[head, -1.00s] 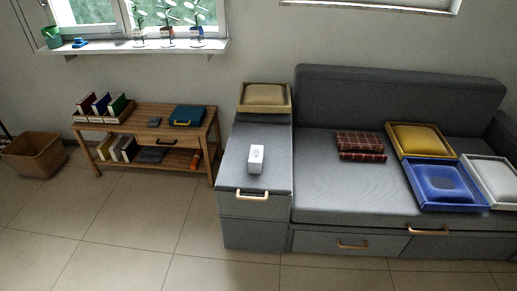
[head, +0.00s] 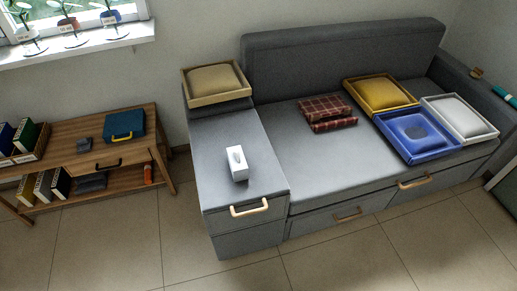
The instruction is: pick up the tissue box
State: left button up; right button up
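The tissue box (head: 237,164) is a small white box with a dark-edged opening on top. It stands on the grey cabinet top (head: 213,160) at the left end of the sofa, a little right of the cabinet's middle. Nothing covers it. Neither of my grippers shows in the head view.
A tray with a beige cushion (head: 215,80) is behind the box. Folded plaid cloths (head: 327,112) and yellow (head: 379,94), blue (head: 415,135) and white (head: 461,116) trays are on the sofa. A wooden shelf table (head: 75,154) stands left. The tiled floor in front is clear.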

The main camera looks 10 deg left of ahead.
aim_at(239, 168)
jog(key=j+z, duration=0.4)
jog(key=j, duration=0.4)
jog(key=j+z, duration=0.35)
jog(key=j, duration=0.5)
